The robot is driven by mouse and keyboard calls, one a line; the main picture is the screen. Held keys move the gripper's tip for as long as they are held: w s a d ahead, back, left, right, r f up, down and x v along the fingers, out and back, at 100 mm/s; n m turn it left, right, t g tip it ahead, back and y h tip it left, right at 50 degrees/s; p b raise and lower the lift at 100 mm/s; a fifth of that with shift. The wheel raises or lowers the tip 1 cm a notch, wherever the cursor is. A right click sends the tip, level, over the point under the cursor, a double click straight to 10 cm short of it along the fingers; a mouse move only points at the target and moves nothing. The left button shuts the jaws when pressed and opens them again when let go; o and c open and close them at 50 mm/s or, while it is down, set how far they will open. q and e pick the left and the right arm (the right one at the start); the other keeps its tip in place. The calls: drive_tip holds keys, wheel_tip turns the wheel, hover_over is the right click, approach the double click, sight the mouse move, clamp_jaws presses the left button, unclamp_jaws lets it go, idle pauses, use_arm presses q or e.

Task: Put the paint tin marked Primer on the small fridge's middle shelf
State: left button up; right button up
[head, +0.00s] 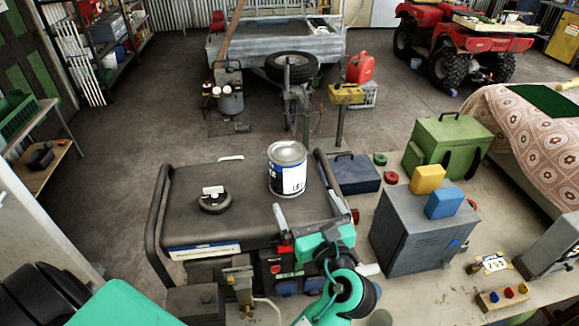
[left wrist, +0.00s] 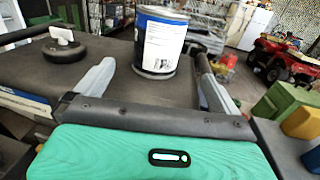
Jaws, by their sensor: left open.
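A paint tin (head: 287,168) with a metal lid, a dark blue band and a white label stands upright on top of the black generator (head: 235,190). Its lettering is too small to read. My left gripper (head: 305,198) is open and empty, low on the near side of the tin. In the left wrist view the tin (left wrist: 161,42) stands beyond and between the spread fingers (left wrist: 158,72), apart from them. A white upright box (left wrist: 250,25), perhaps the small fridge, stands far at the back; its shelves cannot be seen. My right gripper is not in view.
The generator's tube handles (head: 157,225) flank its top, and a black cap (head: 214,200) sits left of the tin. A grey cabinet (head: 415,235), green box (head: 447,145) and blue box (head: 354,174) stand right. A trailer (head: 275,45) and red quad (head: 465,45) are behind; floor at left is clear.

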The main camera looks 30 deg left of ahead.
sight(295, 183)
use_arm(q)
drive_tip(key=b+x, duration=0.1)
drive_tip(key=x, duration=0.5)
drive_tip(key=shift+w+a+f+b, duration=0.15)
drive_tip(key=shift+b, duration=0.15)
drive_tip(key=shift+w+a, duration=0.25)
drive_tip(key=shift+w+a+b, duration=0.2)
drive_tip(key=shift+a+b, duration=0.15)
drive_tip(key=shift+b, duration=0.05)
drive_tip(key=x, duration=0.1)
drive_tip(key=b+x, duration=0.2)
drive_tip(key=shift+a+r, duration=0.25)
drive_tip(key=shift+w+a+r, duration=0.1)
drive_tip(key=shift+w+a, duration=0.3)
drive_tip(key=shift+w, duration=0.05)
drive_tip(key=shift+s+d+r, duration=0.1)
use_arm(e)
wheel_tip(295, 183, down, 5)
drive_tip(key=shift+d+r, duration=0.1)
use_arm(q)
drive_tip(key=shift+c, duration=1.3)
drive_tip(key=c, duration=1.1)
drive_tip(key=shift+c, duration=1.2)
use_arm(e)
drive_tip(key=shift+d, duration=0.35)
